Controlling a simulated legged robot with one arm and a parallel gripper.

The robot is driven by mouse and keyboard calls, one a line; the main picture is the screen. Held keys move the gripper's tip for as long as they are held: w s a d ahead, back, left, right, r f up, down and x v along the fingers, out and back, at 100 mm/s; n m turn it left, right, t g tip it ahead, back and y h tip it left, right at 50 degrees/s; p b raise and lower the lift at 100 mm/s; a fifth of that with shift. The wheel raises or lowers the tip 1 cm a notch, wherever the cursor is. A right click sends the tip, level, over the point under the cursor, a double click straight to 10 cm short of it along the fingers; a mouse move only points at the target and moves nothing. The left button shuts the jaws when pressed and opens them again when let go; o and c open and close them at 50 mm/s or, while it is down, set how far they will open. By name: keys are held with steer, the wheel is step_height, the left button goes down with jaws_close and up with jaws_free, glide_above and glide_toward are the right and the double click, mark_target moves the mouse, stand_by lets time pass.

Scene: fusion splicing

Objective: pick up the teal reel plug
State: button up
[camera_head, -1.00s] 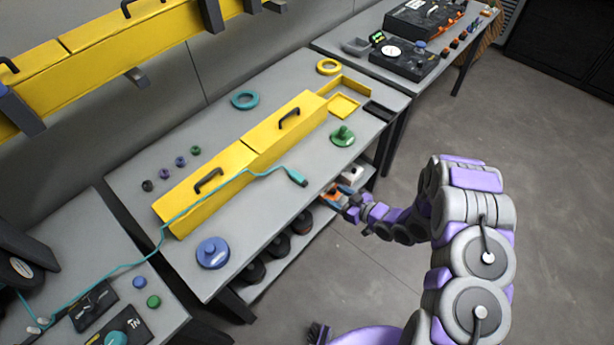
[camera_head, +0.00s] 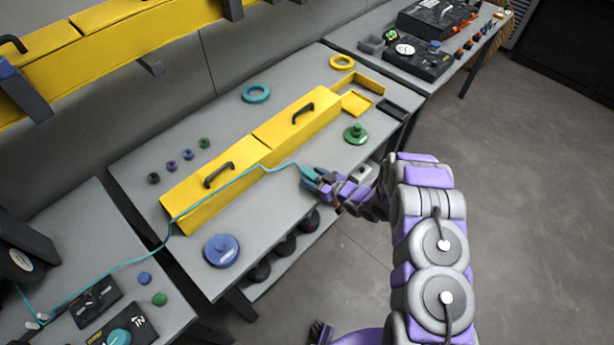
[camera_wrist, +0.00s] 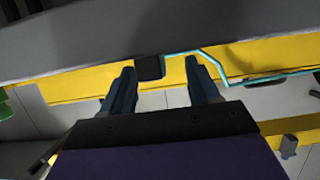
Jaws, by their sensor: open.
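The teal reel plug (camera_head: 307,172) is at the end of the teal cable (camera_head: 235,178), near the front edge of the workbench. My gripper (camera_head: 313,178) is right at it and partly hides it in the head view. In the wrist view the plug (camera_wrist: 149,67) shows as a small dark block with the teal cable beside it. It lies between the tips of my open gripper (camera_wrist: 162,78), closer to the left finger. I cannot tell whether either finger touches it.
Yellow covered trays with black handles (camera_head: 250,158) run along the bench (camera_head: 265,215). A green reel (camera_head: 356,134) stands to the right and a blue reel (camera_head: 221,250) to the left, near the front edge. A teal ring (camera_head: 256,93) lies behind. Open floor is at right.

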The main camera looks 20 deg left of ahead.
steer(key=shift+w+a+f, duration=0.2)
steer(key=shift+a+f, duration=0.1)
steer(key=shift+a, duration=0.3)
steer(key=shift+w, duration=0.2)
steer(key=shift+d+r, duration=0.2)
steer(key=shift+d, duration=0.35)
steer(key=shift+d+r, duration=0.2)
steer(key=shift+d, duration=0.3)
steer(key=shift+a+f, duration=0.2)
steer(key=shift+a, duration=0.4)
steer(key=shift+a+f, duration=0.15)
steer(key=shift+a, duration=0.45)
steer(key=c, duration=0.7)
steer(key=shift+d, duration=0.4)
steer(key=shift+c, duration=1.4)
steer(key=shift+d+r, duration=0.3)
steer(key=shift+d, duration=0.2)
jaws_close()
